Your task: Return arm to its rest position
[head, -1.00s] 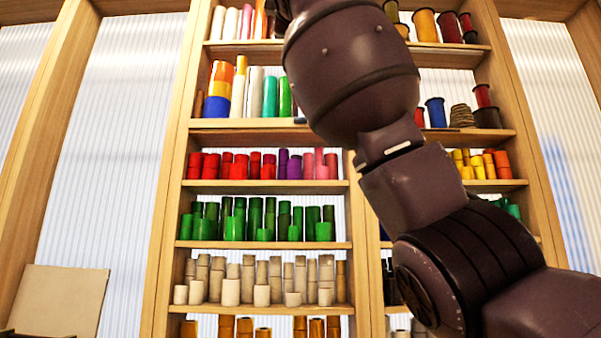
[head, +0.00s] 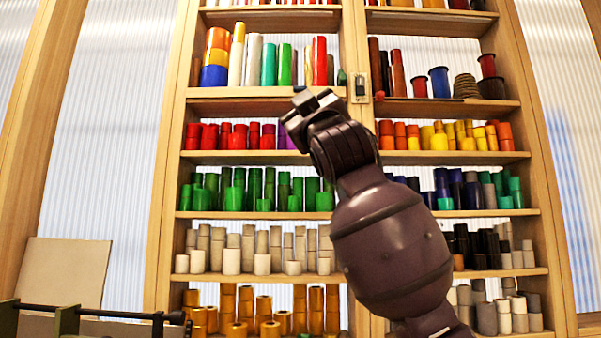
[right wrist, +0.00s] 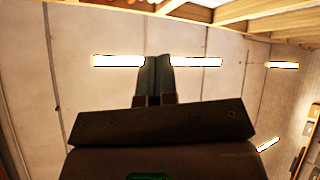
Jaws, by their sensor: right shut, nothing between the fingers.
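My right arm rises from the bottom of the head view in front of the shelf unit. Its gripper (head: 312,102) is raised at the height of a shelf board. In the right wrist view the two fingers (right wrist: 153,75) lie together, shut and empty, with the ceiling and its light strips behind them. Foil rolls stand on the shelves: red ones (head: 225,135), green ones (head: 255,188) and gold ones (head: 247,302). The arm hides some rolls in the middle. My left gripper is not in view.
The wooden shelf unit (head: 168,200) fills the middle and right. A tan board (head: 65,270) leans at the lower left, behind a dark rail (head: 120,313). Ribbed pale panels flank the shelves. The space left of the arm looks clear.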

